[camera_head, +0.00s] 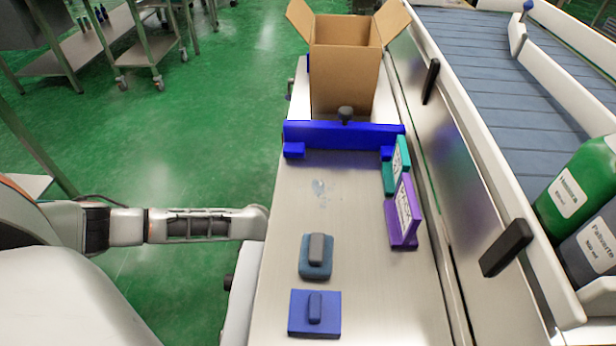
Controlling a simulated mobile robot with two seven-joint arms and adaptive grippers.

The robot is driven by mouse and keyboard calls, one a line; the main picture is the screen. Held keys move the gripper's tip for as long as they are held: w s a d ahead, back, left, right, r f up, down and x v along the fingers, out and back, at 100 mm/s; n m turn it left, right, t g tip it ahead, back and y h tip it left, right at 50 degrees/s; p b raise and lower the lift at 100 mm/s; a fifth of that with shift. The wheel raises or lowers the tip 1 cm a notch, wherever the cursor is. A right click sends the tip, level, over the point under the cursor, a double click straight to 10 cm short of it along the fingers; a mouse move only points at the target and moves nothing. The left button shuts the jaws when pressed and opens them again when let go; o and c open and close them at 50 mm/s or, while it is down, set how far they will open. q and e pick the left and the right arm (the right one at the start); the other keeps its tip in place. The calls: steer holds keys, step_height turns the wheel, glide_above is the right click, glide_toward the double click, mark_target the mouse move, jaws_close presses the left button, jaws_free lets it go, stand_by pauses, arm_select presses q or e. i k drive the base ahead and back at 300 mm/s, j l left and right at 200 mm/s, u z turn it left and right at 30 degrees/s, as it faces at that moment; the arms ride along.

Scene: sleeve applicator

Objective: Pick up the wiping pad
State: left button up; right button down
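Two handled pads lie at the near end of the steel work surface (300,210). One is a grey-blue rounded pad with a grey grip block (316,268). The other is a flat blue square pad with a blue grip block (329,328), just nearer to me. I cannot tell from looks alone which is the wiping pad. Nothing touches either one. My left arm comes in from the left and its visible end is at the left edge of the surface, short of the pads. Its gripper fingers are not visible. My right gripper is out of view.
A pale smudge (320,190) marks the surface. Behind it stand a blue bar fixture (345,135) and an open cardboard box (345,80). Teal (391,177) and purple (403,238) label holders stand on the right. A conveyor (520,100) and bottles (575,190) lie beyond.

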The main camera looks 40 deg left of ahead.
mark_target(317, 253)
steer(key=k, duration=1)
